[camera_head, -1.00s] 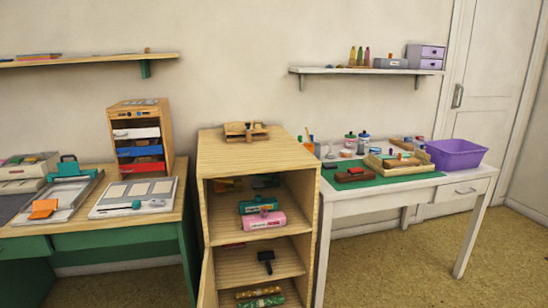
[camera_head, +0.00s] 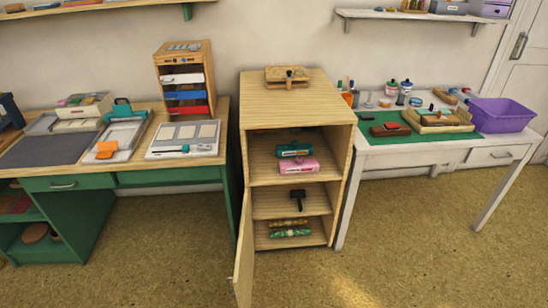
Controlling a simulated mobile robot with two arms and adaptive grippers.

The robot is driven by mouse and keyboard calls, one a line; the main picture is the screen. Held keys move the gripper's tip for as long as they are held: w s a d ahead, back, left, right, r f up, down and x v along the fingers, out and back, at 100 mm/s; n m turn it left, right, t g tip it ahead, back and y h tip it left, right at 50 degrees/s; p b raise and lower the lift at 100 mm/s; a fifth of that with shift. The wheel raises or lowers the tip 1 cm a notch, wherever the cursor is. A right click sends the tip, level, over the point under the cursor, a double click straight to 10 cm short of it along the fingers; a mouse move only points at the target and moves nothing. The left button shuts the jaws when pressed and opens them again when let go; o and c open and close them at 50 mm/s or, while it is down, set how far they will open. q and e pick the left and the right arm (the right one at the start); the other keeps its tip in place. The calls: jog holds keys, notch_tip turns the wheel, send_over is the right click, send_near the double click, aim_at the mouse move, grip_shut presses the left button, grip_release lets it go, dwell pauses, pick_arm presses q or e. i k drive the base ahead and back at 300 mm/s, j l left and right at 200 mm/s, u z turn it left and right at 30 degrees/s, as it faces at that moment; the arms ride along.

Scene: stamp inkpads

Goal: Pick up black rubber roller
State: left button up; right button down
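The black rubber roller (camera_head: 298,197) lies on the middle shelf of the open wooden cabinet (camera_head: 247,110), below the shelf with the pink and teal items. It looks like a small dark roller head with a short handle pointing toward the front. Neither of my grippers shows in the head view.
The cabinet door (camera_head: 244,262) stands open toward the front left. A pink item (camera_head: 299,166) and a teal item (camera_head: 294,150) sit above the roller; patterned rolls (camera_head: 289,233) lie below. A green desk (camera_head: 85,215) and a white table (camera_head: 410,155) flank the cabinet. The floor in front is clear.

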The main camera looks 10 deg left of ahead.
aim_at(298, 194)
jog(key=i+j+z, duration=0.25)
jog(key=j, duration=0.8)
jog(key=j+z, duration=0.25)
jog(key=j, duration=0.8)
